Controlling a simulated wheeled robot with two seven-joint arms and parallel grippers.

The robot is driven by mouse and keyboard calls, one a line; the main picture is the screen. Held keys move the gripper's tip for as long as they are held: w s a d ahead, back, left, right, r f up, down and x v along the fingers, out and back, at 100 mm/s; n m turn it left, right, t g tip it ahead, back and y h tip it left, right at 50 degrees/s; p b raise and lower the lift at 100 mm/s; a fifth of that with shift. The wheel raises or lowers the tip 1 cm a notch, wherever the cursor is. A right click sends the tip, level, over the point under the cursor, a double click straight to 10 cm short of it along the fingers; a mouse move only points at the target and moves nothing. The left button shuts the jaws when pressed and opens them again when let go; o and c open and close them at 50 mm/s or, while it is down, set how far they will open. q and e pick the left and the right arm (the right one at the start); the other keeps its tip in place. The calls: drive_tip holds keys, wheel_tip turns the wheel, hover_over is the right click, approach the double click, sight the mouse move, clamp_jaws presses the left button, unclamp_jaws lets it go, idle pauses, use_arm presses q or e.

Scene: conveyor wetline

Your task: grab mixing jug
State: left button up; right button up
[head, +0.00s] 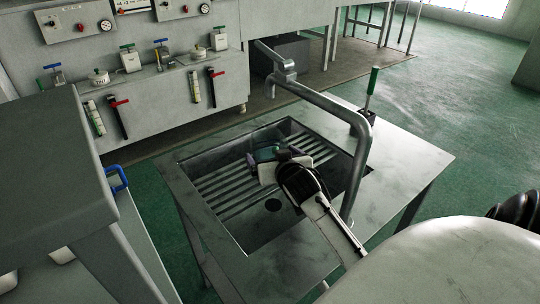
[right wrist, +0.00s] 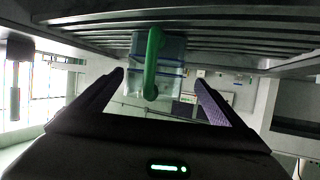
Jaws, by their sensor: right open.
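The mixing jug (right wrist: 172,50), clear bluish with a green handle (right wrist: 152,62), stands on the slatted rack in the sink. The right wrist view shows it upside down, with the rack at the top. In the head view the jug (head: 264,152) is small and partly hidden by my right gripper (head: 274,165). My right gripper is open, its two fingers (right wrist: 158,80) apart with the jug and its handle framed between and beyond the tips. I cannot tell whether a finger touches the jug. My left gripper is out of view.
A metal sink table (head: 405,150) holds the basin with its slatted rack (head: 225,185). A tall bent faucet (head: 350,105) rises just right of my right gripper. A green-handled brush (head: 371,85) stands in a dark holder behind. A blue handle (head: 117,180) shows at left.

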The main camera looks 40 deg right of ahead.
sight(272, 154)
drive_tip(key=shift+x, duration=1.7)
drive_tip(key=shift+d, duration=0.1)
drive_tip(key=shift+r, duration=0.15)
drive_tip(key=c, duration=1.5)
drive_tip(key=shift+c, duration=0.2)
wheel_tip(272, 154, up, 10)
